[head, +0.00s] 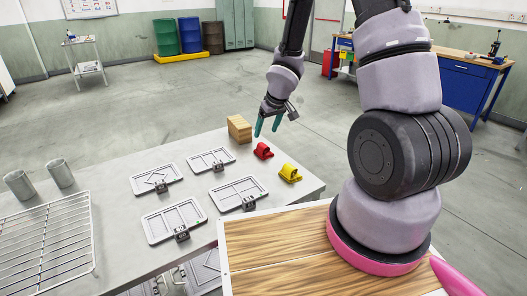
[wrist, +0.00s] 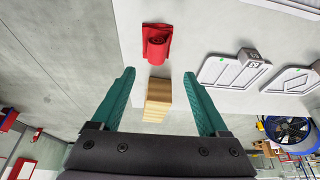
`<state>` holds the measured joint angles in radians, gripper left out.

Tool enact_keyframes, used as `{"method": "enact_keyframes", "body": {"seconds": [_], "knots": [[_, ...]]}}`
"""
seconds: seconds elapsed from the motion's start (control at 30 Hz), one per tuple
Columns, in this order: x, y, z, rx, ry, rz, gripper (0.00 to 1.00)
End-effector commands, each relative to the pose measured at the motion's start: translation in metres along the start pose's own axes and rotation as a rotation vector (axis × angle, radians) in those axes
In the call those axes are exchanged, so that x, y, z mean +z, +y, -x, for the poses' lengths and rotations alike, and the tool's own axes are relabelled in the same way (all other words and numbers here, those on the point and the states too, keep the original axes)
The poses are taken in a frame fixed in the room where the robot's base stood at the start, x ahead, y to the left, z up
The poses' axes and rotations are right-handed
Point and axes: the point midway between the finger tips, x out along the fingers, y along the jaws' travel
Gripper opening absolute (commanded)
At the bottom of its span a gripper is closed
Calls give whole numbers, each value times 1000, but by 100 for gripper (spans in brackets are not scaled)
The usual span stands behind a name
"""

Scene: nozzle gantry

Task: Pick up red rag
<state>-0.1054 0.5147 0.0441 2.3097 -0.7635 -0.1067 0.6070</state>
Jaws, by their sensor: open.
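The red rag (head: 263,151) lies bunched on the grey table, between a wooden block and a yellow rag. It also shows in the wrist view (wrist: 157,44), at the top centre, beyond my fingertips. My gripper (head: 267,127) is above the table's far edge, just above and beside the red rag. Its two teal fingers are apart in the wrist view (wrist: 160,75), with nothing held between them. The rag lies ahead of the gap between the fingers, apart from them.
The wooden block (head: 239,128) stands close to the red rag; the yellow rag (head: 290,173) lies on its other side. Several grey trays with tags, such as one (head: 211,160), lie to the left. A wire rack (head: 45,238) and two metal cups (head: 60,173) are farther left.

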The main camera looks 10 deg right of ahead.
Motion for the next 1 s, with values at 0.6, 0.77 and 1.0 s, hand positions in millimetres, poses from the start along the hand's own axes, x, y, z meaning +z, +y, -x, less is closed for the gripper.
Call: {"method": "enact_keyframes", "body": {"seconds": [0.6, 0.77, 1.0], "knots": [[5, 7, -72, 4, -3, 3, 78], [4, 7, -89, 4, -1, 2, 78], [3, 8, -92, 4, 1, 1, 78]]}}
